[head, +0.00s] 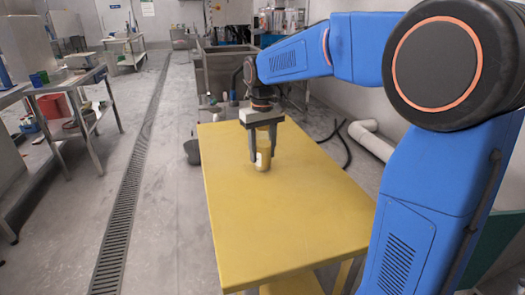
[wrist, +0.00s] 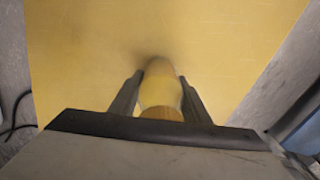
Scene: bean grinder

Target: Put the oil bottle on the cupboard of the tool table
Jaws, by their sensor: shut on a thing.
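A yellowish bottle (head: 263,158) with a pale label stands upright at the far part of a yellow-topped table (head: 275,220). My gripper (head: 265,157) points down from above with its fingers on both sides of the bottle, shut on it. In the wrist view the bottle (wrist: 161,88) sits between the two dark fingers (wrist: 160,97), with the yellow tabletop (wrist: 80,60) behind it. I cannot tell whether the bottle's base touches the tabletop. No cupboard can be made out for certain.
The rest of the yellow tabletop is bare. At the left stand metal tables, one with a red bin (head: 54,106) on its lower shelf. A floor drain (head: 133,185) runs along the open grey floor. A metal sink unit (head: 225,72) stands behind the yellow table.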

